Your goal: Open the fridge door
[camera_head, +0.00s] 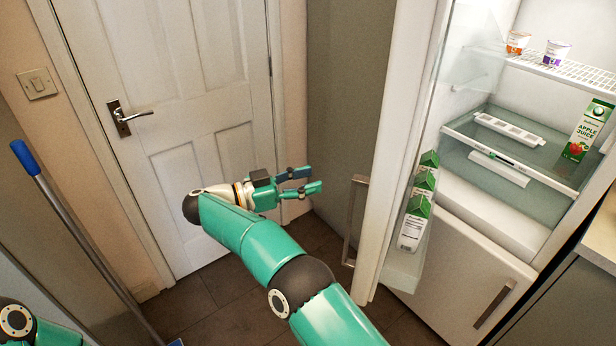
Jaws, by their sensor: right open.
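The fridge door (397,120) stands open, swung out to the left of the lit fridge interior (535,50). Its long metal handle (354,221) is on the door's outer left side. My right gripper (317,180) is open and empty. In the picture it is left of the handle, with a gap between them, and its fingers point right. The door's inner shelf (405,268) holds several green and white cartons (415,225). My left gripper is out of view; only a bit of that arm shows at the bottom left.
A closed white room door (190,90) is behind my right arm. A blue-handled pole (75,225) leans at the left. Inside the fridge are two small cups (556,53) and an apple juice carton (588,130). A counter (603,235) edges the right. The dark tiled floor (230,312) shows free room.

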